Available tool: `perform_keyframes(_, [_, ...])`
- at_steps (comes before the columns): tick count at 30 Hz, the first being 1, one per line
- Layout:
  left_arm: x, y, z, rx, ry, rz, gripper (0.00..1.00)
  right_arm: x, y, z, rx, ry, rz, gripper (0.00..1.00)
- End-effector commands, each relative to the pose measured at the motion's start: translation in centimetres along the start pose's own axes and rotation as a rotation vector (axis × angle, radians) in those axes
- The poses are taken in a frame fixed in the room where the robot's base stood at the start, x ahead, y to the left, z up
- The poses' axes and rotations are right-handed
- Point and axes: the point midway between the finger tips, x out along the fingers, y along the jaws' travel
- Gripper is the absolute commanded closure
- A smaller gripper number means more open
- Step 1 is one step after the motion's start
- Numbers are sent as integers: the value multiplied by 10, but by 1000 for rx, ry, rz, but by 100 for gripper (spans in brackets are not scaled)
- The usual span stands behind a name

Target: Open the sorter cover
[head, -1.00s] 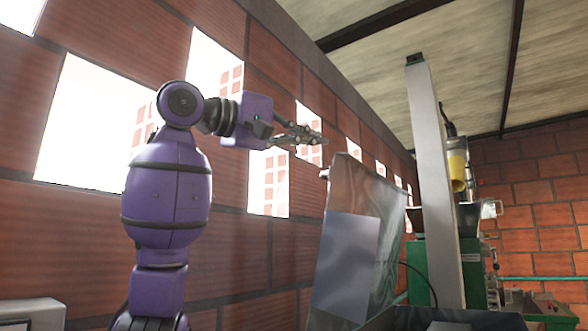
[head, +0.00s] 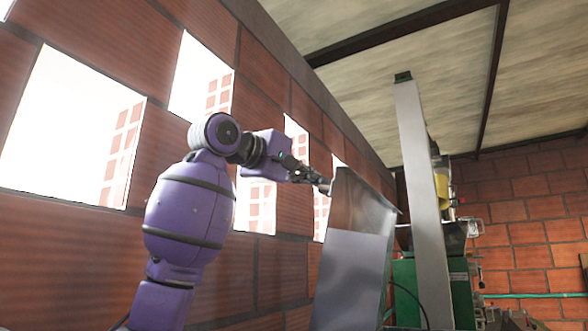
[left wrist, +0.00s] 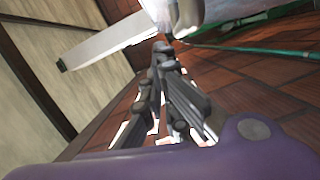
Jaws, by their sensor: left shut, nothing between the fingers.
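The sorter cover (head: 350,262) is a grey, shiny metal panel standing raised and slightly tilted at the lower middle of the head view. Its lower end is cut off by the frame. My left gripper (head: 325,188) is at the cover's upper left edge, its fingertips close to the top corner; I cannot tell whether they touch it. The left wrist view shows the left gripper (left wrist: 163,48) with its fingers together and nothing between them. My right gripper is not in view.
A tall grey post (head: 423,205) stands right of the cover. Behind it is a green machine (head: 408,278) with a hopper and a yellow part (head: 442,188). A brick wall (head: 285,215) with bright window openings runs close behind my left arm.

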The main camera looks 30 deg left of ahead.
Motion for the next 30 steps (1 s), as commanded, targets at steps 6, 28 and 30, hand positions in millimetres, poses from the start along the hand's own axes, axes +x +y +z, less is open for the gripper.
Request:
perform_keyframes(6, [22,2,20,5,0,4,100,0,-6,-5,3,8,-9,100])
perform_keyframes(28, [29,2,45,16,-1,-1,100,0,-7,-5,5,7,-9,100])
perform_keyframes(30, [31,3,53,34,-2,-5,100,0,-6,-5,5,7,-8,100])
